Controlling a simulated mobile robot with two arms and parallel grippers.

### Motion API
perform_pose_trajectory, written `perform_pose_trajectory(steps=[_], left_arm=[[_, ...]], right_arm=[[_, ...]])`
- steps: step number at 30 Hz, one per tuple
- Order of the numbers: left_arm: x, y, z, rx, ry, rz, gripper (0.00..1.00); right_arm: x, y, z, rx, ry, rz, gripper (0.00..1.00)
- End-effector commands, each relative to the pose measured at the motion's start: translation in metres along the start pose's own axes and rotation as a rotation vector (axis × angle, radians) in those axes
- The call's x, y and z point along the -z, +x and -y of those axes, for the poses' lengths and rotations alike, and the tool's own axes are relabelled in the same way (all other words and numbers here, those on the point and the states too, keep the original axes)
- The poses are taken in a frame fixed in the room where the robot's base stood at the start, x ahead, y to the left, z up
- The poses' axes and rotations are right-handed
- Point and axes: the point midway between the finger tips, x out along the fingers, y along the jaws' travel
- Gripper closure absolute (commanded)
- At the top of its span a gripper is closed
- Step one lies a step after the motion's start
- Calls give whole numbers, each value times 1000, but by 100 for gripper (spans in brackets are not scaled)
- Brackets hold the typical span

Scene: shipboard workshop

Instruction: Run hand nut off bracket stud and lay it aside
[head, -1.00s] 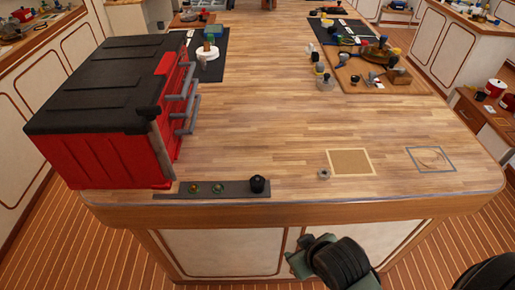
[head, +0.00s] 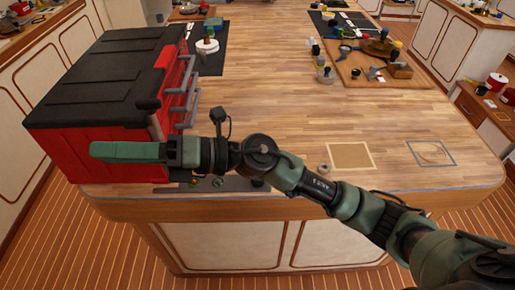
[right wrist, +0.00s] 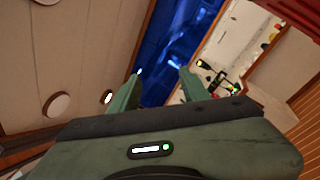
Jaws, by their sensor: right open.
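A dark bracket strip (head: 170,189) lies along the bench's front edge, before the red toolbox. Two small studs or nuts, one at its middle (head: 219,183), show on it. A black knob, which may be the hand nut, (head: 260,185) stands at its right end, partly hidden by my right arm. My right gripper (head: 96,151) is seen side-on in front of the toolbox, left of the studs and pointing left. In the right wrist view its fingers (right wrist: 162,73) are apart with nothing held between them. My left gripper is out of view.
The red toolbox (head: 95,85) with grey handles stands at the left, close behind my gripper. A small metal ring or nut (head: 323,168) lies beside a tan square (head: 350,156). A blue-outlined square (head: 430,153) lies farther right. The bench middle is clear.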

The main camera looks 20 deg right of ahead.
Motion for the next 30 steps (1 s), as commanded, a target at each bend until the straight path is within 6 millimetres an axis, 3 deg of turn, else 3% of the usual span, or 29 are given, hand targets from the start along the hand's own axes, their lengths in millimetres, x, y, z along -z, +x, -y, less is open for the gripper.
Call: perform_pose_trajectory(steps=[2,4,7,9,12,15,18,23,30], left_arm=[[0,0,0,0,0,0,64],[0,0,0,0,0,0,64],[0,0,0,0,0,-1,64],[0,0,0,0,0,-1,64],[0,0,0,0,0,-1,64],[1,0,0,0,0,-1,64],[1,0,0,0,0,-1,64],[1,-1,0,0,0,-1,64],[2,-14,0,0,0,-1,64]], right_arm=[[33,-3,24,82,-173,-269,54],[56,-22,53,173,-302,-504,54],[66,-74,101,346,-449,-832,54],[56,-119,128,482,-515,-1035,54],[29,-181,149,667,-561,-1262,54],[1,-230,154,820,-565,-1420,54],[-21,-264,152,929,-551,-1518,54],[-35,-286,148,1003,-535,-1581,54],[-20,-294,167,1003,-529,-1588,54]])
